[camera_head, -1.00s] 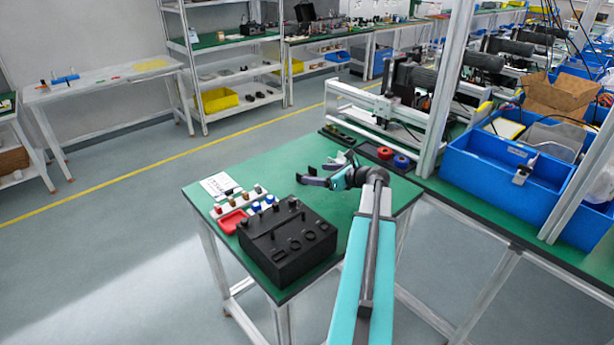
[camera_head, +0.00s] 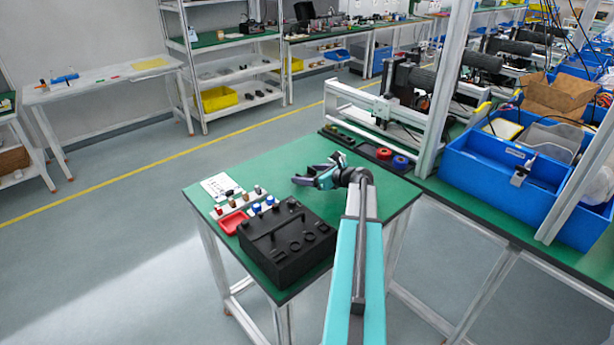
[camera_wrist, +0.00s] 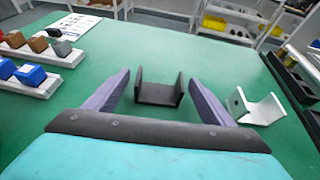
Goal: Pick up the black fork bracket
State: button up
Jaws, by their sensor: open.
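The black fork bracket (camera_wrist: 160,93) is a dark U-shaped piece standing on the green table with its two walls up. In the wrist view it is ahead of my gripper (camera_wrist: 160,80), roughly centred between the two purple-grey fingers. The fingers are apart and hold nothing. There is green table visible between each finger and the bracket, so I see no contact. In the head view my gripper (camera_head: 312,175) is low over the green table; I cannot make out the bracket clearly there.
A white bracket (camera_wrist: 258,107) lies just right of the right finger. White racks with coloured blocks (camera_wrist: 40,50) stand at the left. In the head view a black box (camera_head: 285,242) and a red tray (camera_head: 232,222) are left of my arm. Dark trays (camera_head: 375,152) border the table's far right.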

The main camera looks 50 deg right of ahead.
jog(key=shift+w+f, duration=0.25)
jog(key=shift+w, duration=0.4)
jog(key=shift+c, duration=0.6)
jog(key=c, duration=1.1)
